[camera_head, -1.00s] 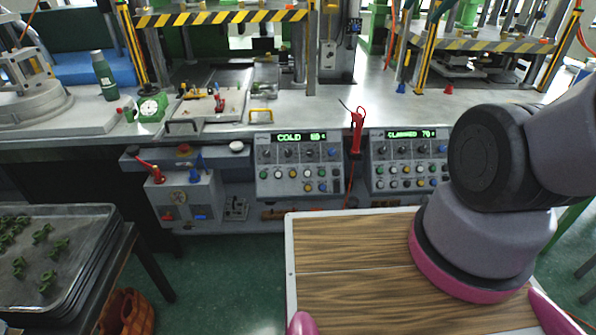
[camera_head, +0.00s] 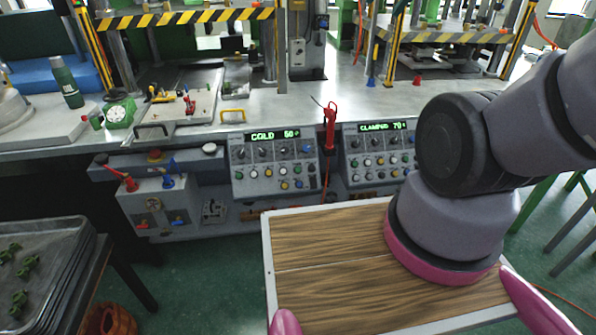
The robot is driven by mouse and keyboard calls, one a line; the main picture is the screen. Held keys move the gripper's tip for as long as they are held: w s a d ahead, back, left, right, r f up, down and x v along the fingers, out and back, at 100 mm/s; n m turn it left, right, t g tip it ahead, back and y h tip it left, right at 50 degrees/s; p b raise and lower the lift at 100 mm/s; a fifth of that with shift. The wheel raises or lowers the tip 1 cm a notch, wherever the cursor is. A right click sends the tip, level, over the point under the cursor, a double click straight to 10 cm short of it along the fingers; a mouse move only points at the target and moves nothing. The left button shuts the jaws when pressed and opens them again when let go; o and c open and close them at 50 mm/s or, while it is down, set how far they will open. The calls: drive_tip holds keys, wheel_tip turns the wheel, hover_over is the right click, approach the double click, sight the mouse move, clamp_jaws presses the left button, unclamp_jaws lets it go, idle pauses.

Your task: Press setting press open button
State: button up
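Two grey control panels are fixed along the bench front. The left panel (camera_head: 272,165) has a green display that seems to read COLD. The right panel (camera_head: 378,150) has a green display that seems to read CLAMPED. Both carry rows of dark knobs and small white, yellow, blue and green buttons; their labels are too small to read, so I cannot tell which is the setting press open button. My arm partly covers the right panel's right side.
A red-handled tool (camera_head: 330,128) stands between the panels, its cord hanging down. A grey box (camera_head: 155,205) with red and blue levers is to the left. A tray (camera_head: 60,240) with green pieces is at lower left. Green floor shows between the tray and my wooden top.

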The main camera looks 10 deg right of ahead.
clamp_jaws()
idle(1.5)
